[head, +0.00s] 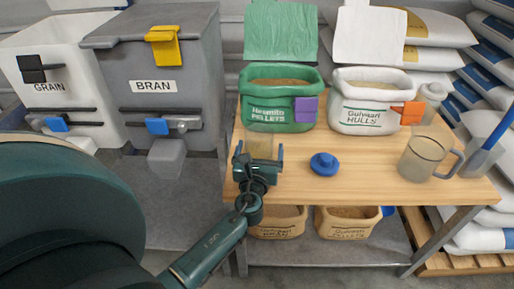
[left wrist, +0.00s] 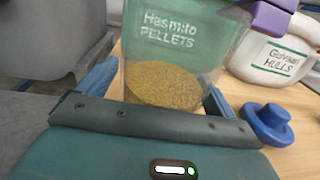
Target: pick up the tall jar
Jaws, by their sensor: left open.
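The tall jar (head: 262,142) is clear, with tan pellets in its lower part, and stands near the left end of the wooden table. In the left wrist view the jar (left wrist: 165,85) fills the space between the two blue fingers, and the green tub's lettering shows through it. My left gripper (head: 259,154) is open, with one finger on each side of the jar; I cannot tell whether either touches it. The gripper partly hides the jar's base. A blue lid (head: 324,163) lies on the table to the right. My right gripper is not in view.
A green pellets tub (head: 279,113) stands just behind the jar, with a white hulls tub (head: 370,118) beside it. A clear jug (head: 422,158) stands at right. A grey bran bin (head: 155,88) is at left. The table's front middle is clear.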

